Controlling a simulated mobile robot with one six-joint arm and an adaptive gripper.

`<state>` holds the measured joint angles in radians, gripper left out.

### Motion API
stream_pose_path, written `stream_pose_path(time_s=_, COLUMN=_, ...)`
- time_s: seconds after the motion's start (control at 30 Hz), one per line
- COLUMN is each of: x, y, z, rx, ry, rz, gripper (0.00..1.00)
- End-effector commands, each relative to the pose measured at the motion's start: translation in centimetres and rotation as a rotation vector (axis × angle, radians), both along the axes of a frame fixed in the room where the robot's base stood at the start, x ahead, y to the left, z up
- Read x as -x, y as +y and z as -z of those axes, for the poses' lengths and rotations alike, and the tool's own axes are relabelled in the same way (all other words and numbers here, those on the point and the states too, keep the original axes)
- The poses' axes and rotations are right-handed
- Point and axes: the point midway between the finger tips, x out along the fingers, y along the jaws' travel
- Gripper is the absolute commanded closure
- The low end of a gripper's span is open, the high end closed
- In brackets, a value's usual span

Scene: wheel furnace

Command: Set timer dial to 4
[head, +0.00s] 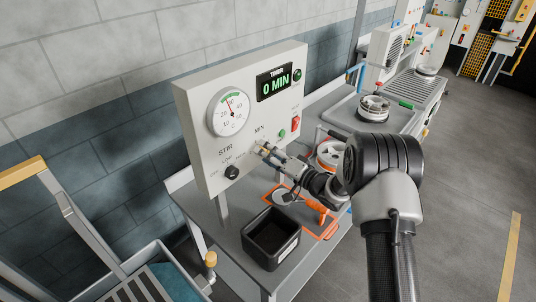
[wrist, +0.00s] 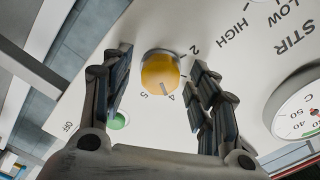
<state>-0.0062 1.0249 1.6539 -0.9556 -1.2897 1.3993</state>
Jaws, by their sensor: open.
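The timer dial is a yellow knob (wrist: 160,72) on the white panel (head: 190,135). Printed numbers, including 2 and 4, curve around it in the wrist view. A dark mark on its face lies on the side near the 4. My gripper (wrist: 161,60) is open, with one finger on each side of the knob and visible gaps between. In the head view my gripper (head: 263,151) reaches the panel below the display and hides the dial. The timer display (head: 274,83) reads 0 MIN in green.
A round gauge (head: 231,110), a black STIR knob (head: 232,172) and a red switch (head: 295,123) share the panel. A black bin (head: 270,238) stands on the bench below. An orange-handled tool (head: 313,205) lies under my arm.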

Motion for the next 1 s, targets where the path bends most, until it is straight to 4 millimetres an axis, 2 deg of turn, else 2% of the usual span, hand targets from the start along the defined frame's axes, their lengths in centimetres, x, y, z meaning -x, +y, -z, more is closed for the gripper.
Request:
stream_pose_path(time_s=0.27, x=0.5, y=-0.8, z=-0.1, rx=0.0, ry=0.0, rz=0.002, gripper=0.46)
stream_pose_path(time_s=0.7, x=5.8, y=-7.7, z=-0.1, rx=0.0, ry=0.0, rz=0.004, gripper=0.46)
stream_pose_path(time_s=0.83, x=6.8, y=-8.9, z=0.0, rx=0.0, ry=0.001, rz=0.003, gripper=0.46)
stream_pose_path(time_s=1.0, x=7.4, y=-9.5, z=0.0, rx=-0.001, ry=-0.001, rz=-0.001, gripper=0.46)
